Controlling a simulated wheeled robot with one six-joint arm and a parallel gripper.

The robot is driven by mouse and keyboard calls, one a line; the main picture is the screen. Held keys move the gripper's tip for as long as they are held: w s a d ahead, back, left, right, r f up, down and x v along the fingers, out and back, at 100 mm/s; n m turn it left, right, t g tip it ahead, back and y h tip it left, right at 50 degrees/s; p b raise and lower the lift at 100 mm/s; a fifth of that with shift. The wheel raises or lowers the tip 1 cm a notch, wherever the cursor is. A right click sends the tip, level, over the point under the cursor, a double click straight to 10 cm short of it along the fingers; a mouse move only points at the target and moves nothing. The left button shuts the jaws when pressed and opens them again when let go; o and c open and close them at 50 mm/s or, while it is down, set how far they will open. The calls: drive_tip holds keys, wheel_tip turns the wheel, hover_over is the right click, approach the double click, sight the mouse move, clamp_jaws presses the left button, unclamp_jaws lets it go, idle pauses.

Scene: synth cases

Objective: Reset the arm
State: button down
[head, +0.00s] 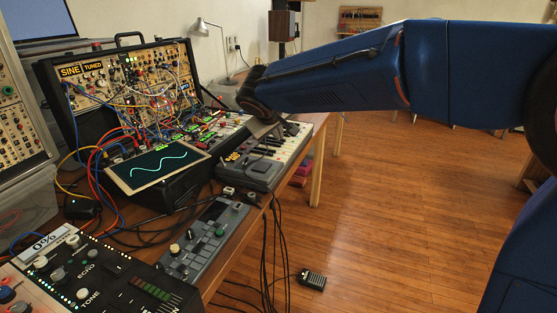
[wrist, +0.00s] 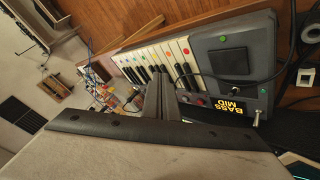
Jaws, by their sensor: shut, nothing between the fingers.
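My blue arm (head: 340,75) reaches in from the right in the head view, over the edge of the bench. Its dark wrist joint (head: 255,90) is above the keyboard (head: 265,155). My gripper (wrist: 158,85) shows in the wrist view as two grey fingers close together, with nothing held. The fingers are in front of the white and black keys of the keyboard (wrist: 225,60). I cannot tell whether the fingertips touch the keys.
A modular synth case (head: 125,85) with many patch cables stands at the back left. A screen with a wave (head: 157,168), a grey device (head: 205,240) and an echo box (head: 100,275) crowd the bench. Cables hang off its edge. The wooden floor (head: 410,210) at right is mostly clear, with a pedal (head: 312,279).

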drive_tip(key=s+d+f+m+g, duration=0.1)
drive_tip(key=s+d+m, duration=0.1)
drive_tip(key=s+d, duration=0.8)
drive_tip(key=s+d+f+m+g, duration=0.15)
drive_tip(key=s+d, duration=0.45)
drive_tip(key=d, duration=0.8)
drive_tip(key=s+d+f+m+g, duration=0.1)
drive_tip(key=s+d+f, duration=0.3)
drive_tip(key=s, duration=0.7)
drive_tip(key=s+d+f+m+g+y, duration=0.1)
drive_tip(key=s+d+f+m, duration=0.2)
drive_tip(key=s+f, duration=0.3)
drive_tip(key=s+d, duration=0.1)
drive_tip(key=s, duration=0.4)
drive_tip(key=shift+s+d, duration=0.25)
drive_tip(key=shift+d, duration=0.1)
